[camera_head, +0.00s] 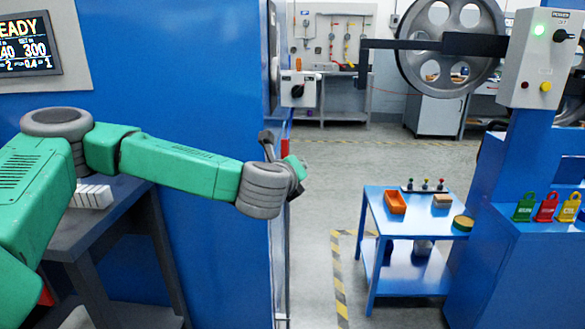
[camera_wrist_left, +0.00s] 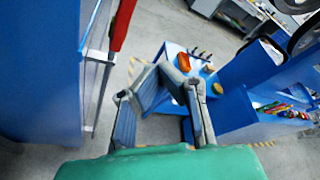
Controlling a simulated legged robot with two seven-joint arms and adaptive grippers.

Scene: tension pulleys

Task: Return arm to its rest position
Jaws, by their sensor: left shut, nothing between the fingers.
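My left arm (camera_head: 180,163) is green with grey joints. It reaches from the left edge across the front of a blue cabinet, with its wrist near the cabinet's right edge. My left gripper (camera_head: 267,140) is small and partly hidden behind the wrist in the head view. In the left wrist view, the left gripper (camera_wrist_left: 161,76) has its grey fingers angled together at the tips, shut and empty. It touches no object that I can see. My right gripper is in neither view.
The blue cabinet (camera_head: 200,70) stands beside the left arm, with a dark table (camera_head: 120,205) below it. A blue cart (camera_head: 400,222) with small parts stands to the right. A machine with a large grey wheel (camera_head: 450,40) is beyond. Open floor (camera_head: 325,175) lies between.

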